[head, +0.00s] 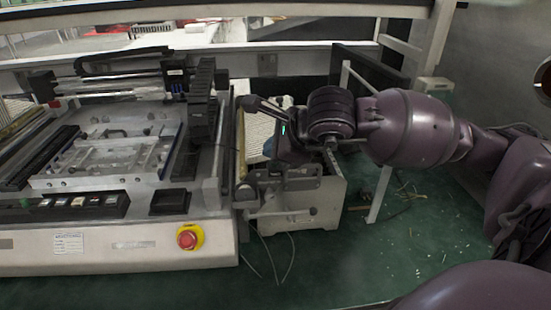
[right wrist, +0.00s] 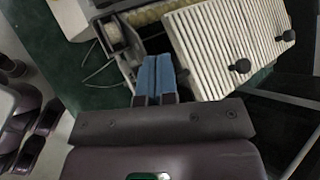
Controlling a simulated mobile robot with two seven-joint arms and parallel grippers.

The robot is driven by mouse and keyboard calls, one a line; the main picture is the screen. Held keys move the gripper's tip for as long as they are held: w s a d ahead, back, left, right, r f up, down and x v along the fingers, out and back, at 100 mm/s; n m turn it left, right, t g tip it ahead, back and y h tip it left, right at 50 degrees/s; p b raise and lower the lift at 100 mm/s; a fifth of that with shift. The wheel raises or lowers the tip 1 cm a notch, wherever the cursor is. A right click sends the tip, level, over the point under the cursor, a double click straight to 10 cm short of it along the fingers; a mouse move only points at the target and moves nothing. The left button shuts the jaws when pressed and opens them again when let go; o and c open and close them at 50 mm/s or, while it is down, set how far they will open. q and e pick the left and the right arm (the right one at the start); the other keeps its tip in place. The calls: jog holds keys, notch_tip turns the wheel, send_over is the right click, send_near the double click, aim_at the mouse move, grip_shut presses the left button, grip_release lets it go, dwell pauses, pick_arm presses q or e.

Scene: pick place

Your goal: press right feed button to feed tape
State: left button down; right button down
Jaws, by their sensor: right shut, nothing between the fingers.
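My right gripper (head: 268,147) reaches in from the right over the feeder unit (head: 300,212) attached to the machine's right side. In the right wrist view its blue fingertips (right wrist: 155,76) are together, with nothing between them. They point at the dark metal edge of the feeder, beside its white ribbed panel (right wrist: 222,45). I cannot tell whether they touch it. I cannot make out the right feed button; the fingers and hand may hide it. My left gripper is not in view.
The large machine (head: 110,235) fills the left, with a row of buttons (head: 75,202) and a red emergency stop (head: 188,238) on its front. Two black knobs (right wrist: 242,66) stand on the ribbed panel. A white post (head: 380,190) stands right of the feeder. Green floor (head: 400,240) is open in front.

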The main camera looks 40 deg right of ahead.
jog(key=shift+r, duration=0.35)
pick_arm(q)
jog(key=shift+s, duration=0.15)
